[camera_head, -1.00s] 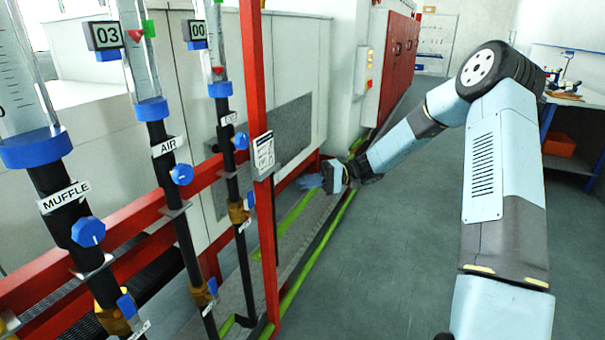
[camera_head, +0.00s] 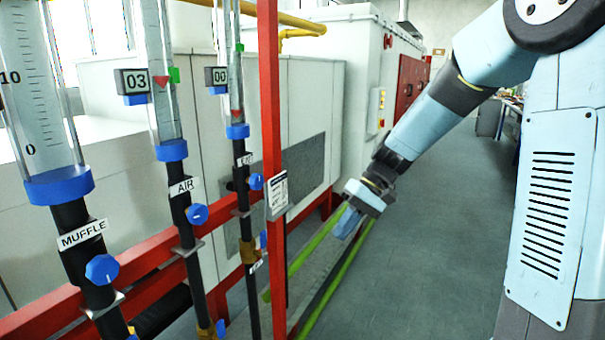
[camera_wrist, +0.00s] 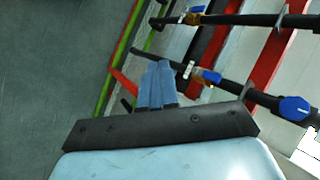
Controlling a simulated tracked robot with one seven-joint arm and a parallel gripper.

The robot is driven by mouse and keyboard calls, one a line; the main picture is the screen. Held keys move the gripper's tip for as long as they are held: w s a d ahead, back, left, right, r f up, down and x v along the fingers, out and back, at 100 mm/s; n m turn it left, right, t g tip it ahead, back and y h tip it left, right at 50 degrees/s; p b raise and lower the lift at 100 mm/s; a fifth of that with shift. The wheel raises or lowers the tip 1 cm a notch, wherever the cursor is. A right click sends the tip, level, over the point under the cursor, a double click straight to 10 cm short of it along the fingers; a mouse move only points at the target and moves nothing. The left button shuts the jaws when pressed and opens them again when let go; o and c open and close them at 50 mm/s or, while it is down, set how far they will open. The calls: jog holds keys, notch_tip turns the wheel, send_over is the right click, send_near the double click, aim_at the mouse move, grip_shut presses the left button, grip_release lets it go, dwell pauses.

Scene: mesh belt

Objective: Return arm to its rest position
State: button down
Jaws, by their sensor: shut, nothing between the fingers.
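My gripper (camera_head: 348,222) shows right of the middle in the head view, at the end of my pale blue arm. It points down and to the left, above the green rails and right of the red upright post. In the wrist view its two blue fingers (camera_wrist: 157,86) are together, with nothing between them. It is shut and empty. My arm comes in from the upper right of the head view, with the elbow at the top right corner.
Flow tubes with blue valve knobs (camera_head: 102,268) stand at the left on a red frame (camera_head: 140,262). A red post (camera_head: 271,130) stands between them and my arm. Green rails (camera_head: 335,280) run along the floor. A white cabinet (camera_head: 345,75) stands behind. The grey floor (camera_head: 425,240) is clear.

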jog(key=s+d+r+m+t+h, duration=0.1)
jog(key=s+d+r+t+h, duration=0.1)
jog(key=s, duration=0.4)
jog(key=s+d+r+m+t+h, duration=0.1)
jog(key=s+d+r+t+h, duration=0.1)
jog(key=s+d+r, duration=0.3)
jog(key=s+d+r+m+t+h, duration=0.1)
jog(key=s+d+r+t+h, duration=0.1)
jog(key=s+d, duration=0.4)
jog(key=shift+s+d+r+t+h, duration=0.4)
jog(key=shift+s+r+t, duration=0.4)
jog(key=shift+s+t, duration=0.4)
jog(key=shift+a, duration=0.1)
